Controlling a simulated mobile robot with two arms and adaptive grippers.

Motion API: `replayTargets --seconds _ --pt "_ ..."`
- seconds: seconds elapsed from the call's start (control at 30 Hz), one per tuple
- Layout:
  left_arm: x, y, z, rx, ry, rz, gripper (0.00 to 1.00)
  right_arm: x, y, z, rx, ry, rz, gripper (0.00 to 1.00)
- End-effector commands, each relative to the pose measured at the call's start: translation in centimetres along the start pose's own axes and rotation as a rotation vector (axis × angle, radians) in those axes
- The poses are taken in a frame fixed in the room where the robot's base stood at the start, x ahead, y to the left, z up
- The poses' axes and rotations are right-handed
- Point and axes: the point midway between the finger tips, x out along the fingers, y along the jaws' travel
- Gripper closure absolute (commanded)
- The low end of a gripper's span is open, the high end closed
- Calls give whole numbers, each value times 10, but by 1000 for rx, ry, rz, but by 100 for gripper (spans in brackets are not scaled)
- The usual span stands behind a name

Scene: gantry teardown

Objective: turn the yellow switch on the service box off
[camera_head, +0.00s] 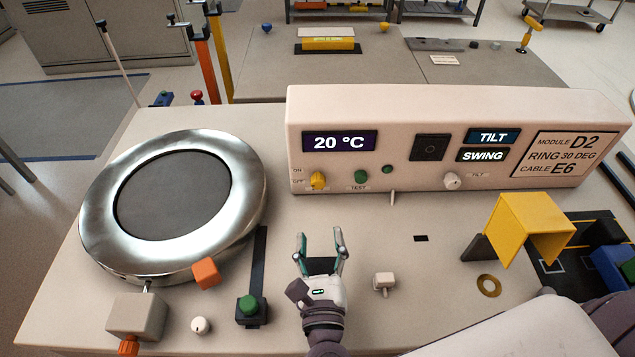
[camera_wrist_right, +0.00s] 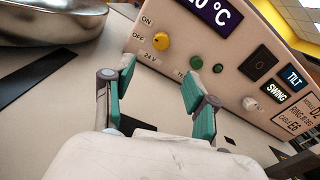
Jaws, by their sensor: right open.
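The service box (camera_head: 405,165) is a long cream console at the back of the bench, with a screen reading 20 °C. The yellow switch (camera_head: 318,180) is a small round knob low on its left end, beside ON and OFF labels. It also shows in the right wrist view (camera_wrist_right: 161,41), beyond the fingertips and unobstructed. I cannot tell which label the knob points to. My right gripper (camera_head: 321,243) is open and empty, in front of the box, apart from the switch and below it in the picture. My left gripper is not in view.
A large silver ring (camera_head: 95,205) stands left of the box. A green button on a black base (camera_head: 249,308), an orange knob (camera_head: 206,273) and a white knob (camera_head: 384,281) are near my right gripper. A yellow bracket (camera_head: 522,225) stands at right. Bare bench lies between gripper and box.

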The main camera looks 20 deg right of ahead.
Motion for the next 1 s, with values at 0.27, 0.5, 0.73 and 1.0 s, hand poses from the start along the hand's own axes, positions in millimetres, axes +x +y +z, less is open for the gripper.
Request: replayTargets --seconds 0.27,0.5,0.73,1.0 --pt "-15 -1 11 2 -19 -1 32 53 -2 5 -4 -7 -3 43" --pt "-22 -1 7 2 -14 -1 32 101 -1 5 -6 -7 -1 43" --pt "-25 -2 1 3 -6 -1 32 127 -1 3 -6 -4 0 43" --pt "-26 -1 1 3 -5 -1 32 132 -1 2 -5 -4 0 43"
